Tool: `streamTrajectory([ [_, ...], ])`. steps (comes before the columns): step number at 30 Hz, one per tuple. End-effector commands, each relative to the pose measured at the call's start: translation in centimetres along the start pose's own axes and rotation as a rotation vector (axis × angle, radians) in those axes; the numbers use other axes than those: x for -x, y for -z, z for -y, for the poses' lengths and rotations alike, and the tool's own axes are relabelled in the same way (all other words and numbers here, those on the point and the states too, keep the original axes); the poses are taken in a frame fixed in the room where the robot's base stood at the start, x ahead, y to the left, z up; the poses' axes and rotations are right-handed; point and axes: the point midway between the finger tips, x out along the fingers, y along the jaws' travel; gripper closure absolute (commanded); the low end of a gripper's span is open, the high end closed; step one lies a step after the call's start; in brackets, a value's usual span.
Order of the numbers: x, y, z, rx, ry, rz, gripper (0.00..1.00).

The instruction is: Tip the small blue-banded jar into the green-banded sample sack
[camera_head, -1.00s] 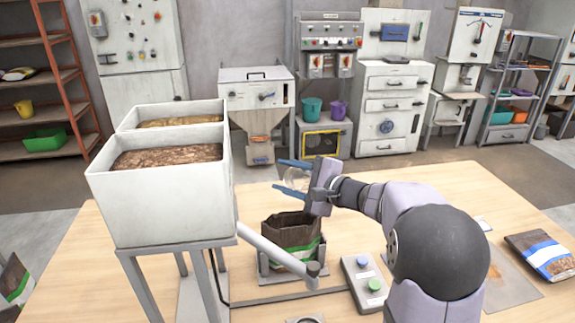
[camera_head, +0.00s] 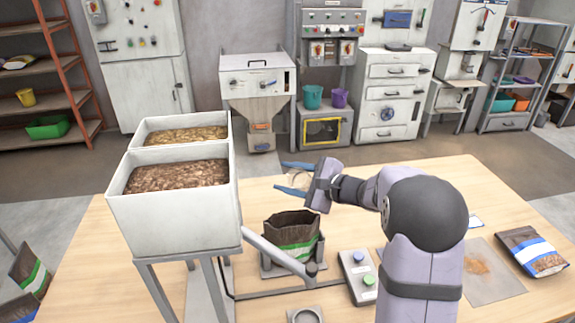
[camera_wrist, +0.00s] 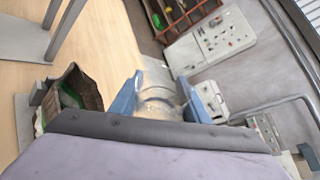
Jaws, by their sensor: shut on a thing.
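My gripper (camera_head: 296,180) is shut on a small clear jar (camera_wrist: 155,98), with its blue fingers on either side of it. Some tan contents show in the jar in the wrist view; its blue band cannot be made out. The gripper is raised just beyond and above the green-banded sample sack (camera_head: 292,242). The sack is brown, open at the top and upright in a grey holder (camera_head: 268,268) on the table. It also shows in the wrist view (camera_wrist: 85,90), left of the gripper. The jar appears tilted, and no stream of pellets is visible.
A two-bin hopper (camera_head: 175,215) stands left of the sack, with a grey tube (camera_head: 275,250) reaching across its front. A button box (camera_head: 358,277) is to the right. A blue-banded sack (camera_head: 532,252) and a mat (camera_head: 492,285) with spilled pellets lie at the far right.

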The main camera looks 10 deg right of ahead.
Motion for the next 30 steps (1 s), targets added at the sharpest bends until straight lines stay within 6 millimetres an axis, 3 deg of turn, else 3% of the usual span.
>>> streamTrajectory([
  [13,0.1,-0.2,0.7,-0.201,-0.083,0.000,0.86],
  [30,-0.9,2.1,1.3,-0.523,-0.216,0.002,0.86],
])
